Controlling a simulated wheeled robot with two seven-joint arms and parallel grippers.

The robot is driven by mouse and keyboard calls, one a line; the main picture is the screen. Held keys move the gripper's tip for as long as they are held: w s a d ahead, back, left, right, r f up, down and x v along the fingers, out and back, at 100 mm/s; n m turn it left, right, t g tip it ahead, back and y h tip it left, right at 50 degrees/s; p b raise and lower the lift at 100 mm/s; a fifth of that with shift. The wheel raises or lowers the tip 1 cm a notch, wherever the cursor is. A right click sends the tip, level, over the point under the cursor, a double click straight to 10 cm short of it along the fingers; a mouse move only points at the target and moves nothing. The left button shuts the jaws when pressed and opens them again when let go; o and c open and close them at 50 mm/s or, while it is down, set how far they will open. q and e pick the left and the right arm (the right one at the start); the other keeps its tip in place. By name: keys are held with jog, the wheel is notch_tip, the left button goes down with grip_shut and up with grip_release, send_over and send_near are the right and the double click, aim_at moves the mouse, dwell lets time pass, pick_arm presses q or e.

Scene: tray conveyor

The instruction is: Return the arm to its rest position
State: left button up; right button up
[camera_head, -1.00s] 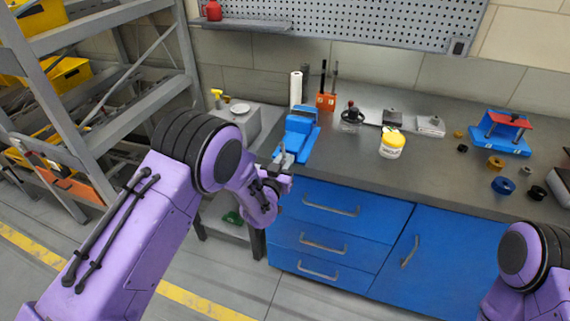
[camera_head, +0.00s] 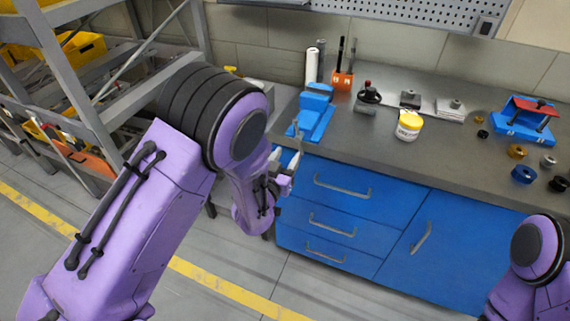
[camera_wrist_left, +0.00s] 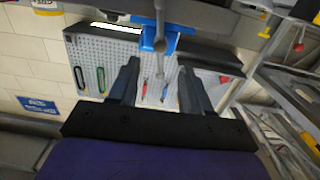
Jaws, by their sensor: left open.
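My left arm comes in from the left in the head view, bent at a thick black-ringed joint. My left gripper (camera_head: 290,160) is at the front left edge of the workbench, just below a blue vise (camera_head: 313,116). In the left wrist view its two dark fingers (camera_wrist_left: 160,88) are spread apart with nothing held between them. The blue vise with its grey bar (camera_wrist_left: 160,40) shows beyond the fingertips there; contact cannot be told. My right arm shows only partly at the lower right of the head view; its gripper is out of view.
The grey workbench top (camera_head: 370,135) carries a yellow-lidded tub (camera_head: 409,126), an orange tool holder (camera_head: 342,80) and a blue fixture with a red bar (camera_head: 522,118). Blue drawers (camera_head: 335,205) stand below. A grey shelf rack (camera_head: 85,95) is at the left. The floor in front is open.

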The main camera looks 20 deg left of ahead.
pick_arm(q)
jog(key=shift+s, duration=0.85)
jog(key=s+a+f+n+g+y, duration=0.25)
jog(key=s+a+f+g, duration=0.2)
jog(key=s+f, duration=0.4)
jog(key=s+a+f+n+g+y, duration=0.1)
jog(key=s+a+f+n+g, duration=0.3)
jog(key=s+f, duration=0.5)
jog(key=s+f+g, duration=0.3)
jog(key=s+f, duration=0.1)
jog(key=s, duration=0.4)
jog(key=s+a+f+g, duration=0.1)
jog(key=s+f+g, duration=0.2)
jog(key=s, duration=0.6)
notch_tip(320, 180, down, 2)
jog(key=shift+s+a+f, duration=0.1)
jog(key=shift+s+a, duration=0.1)
jog(key=shift+a, duration=0.1)
jog(key=shift+n+y, duration=0.25)
